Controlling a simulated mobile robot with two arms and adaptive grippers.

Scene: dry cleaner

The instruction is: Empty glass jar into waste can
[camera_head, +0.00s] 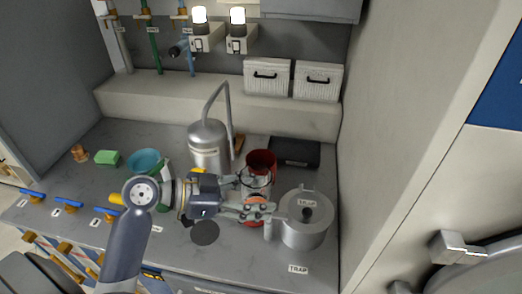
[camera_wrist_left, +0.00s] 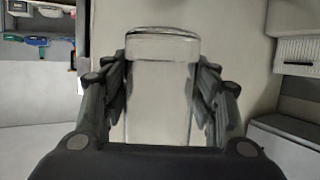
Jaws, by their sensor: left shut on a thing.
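My left gripper (camera_head: 262,209) reaches in from the left over the counter and is shut on a clear glass jar (camera_head: 256,183). In the left wrist view the jar (camera_wrist_left: 158,95) stands between the two fingers, with its rounded end at the top of the picture. Its walls look clear there. An orange-red patch shows at the fingers in the head view; I cannot tell whether it is inside the jar. A red can (camera_head: 262,157), perhaps the waste can, stands just behind the jar, partly hidden by it. My right gripper is not in view.
A grey lidded pot (camera_head: 303,222) labelled TRAP stands close to the right of the gripper. A metal tank with a bent pipe (camera_head: 208,145) stands behind the arm. A blue bowl (camera_head: 146,160) and green sponge (camera_head: 107,157) are at left.

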